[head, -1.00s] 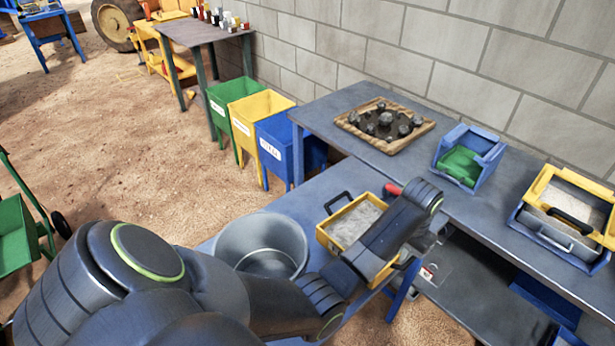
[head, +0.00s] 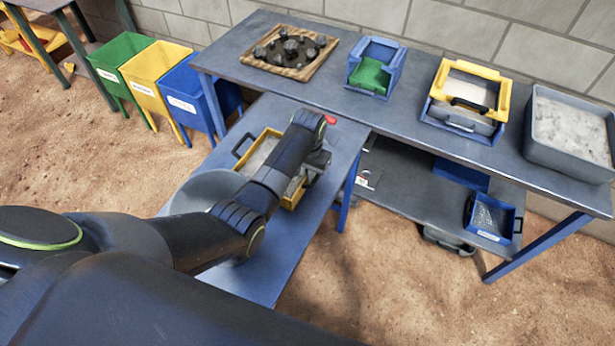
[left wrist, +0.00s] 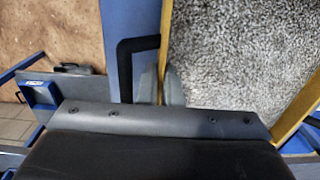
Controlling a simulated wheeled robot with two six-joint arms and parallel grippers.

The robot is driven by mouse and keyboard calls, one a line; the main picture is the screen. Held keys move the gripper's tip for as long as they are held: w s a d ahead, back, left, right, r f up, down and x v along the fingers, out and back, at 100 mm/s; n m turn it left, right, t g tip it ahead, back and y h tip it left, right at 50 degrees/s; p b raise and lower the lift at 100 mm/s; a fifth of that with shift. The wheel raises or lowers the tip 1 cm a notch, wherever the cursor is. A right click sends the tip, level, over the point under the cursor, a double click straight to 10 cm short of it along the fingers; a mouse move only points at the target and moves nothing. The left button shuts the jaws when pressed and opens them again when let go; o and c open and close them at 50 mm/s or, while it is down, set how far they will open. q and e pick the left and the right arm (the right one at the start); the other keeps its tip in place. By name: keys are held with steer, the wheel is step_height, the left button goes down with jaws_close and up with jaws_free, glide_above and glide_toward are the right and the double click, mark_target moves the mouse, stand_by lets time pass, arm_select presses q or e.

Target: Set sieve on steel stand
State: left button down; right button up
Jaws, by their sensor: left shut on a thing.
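A yellow-framed sieve (head: 246,151) holding grey grit stands on the lower grey bench, with a black handle at its left side. My left gripper comes over its right part in the head view; the wrist hides the fingertips there. In the left wrist view, the fingers (left wrist: 163,86) are shut on the sieve's yellow wall, beside a black handle, with grey grit (left wrist: 235,50) to the right. I cannot clearly tell which thing is the steel stand. My right gripper is not in view.
A grey bucket (head: 190,192) stands close left of the sieve, partly behind my arm. The back bench (head: 400,125) carries a wooden tray (head: 254,56), a blue holder (head: 383,48) with green inside, another yellow frame (head: 500,92) in a blue cradle, and a grey tub (head: 538,150).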

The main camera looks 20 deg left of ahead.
arm_select(q)
steer(key=shift+w+f, duration=0.15)
steer(key=shift+f, duration=0.8)
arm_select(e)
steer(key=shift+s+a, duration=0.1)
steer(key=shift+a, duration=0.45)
arm_select(q)
steer(key=shift+f, duration=0.1)
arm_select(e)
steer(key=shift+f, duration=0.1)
arm_select(q)
steer(key=c, duration=2)
jaws_free()
steer(key=shift+f, duration=0.1)
steer(key=o, duration=0.4)
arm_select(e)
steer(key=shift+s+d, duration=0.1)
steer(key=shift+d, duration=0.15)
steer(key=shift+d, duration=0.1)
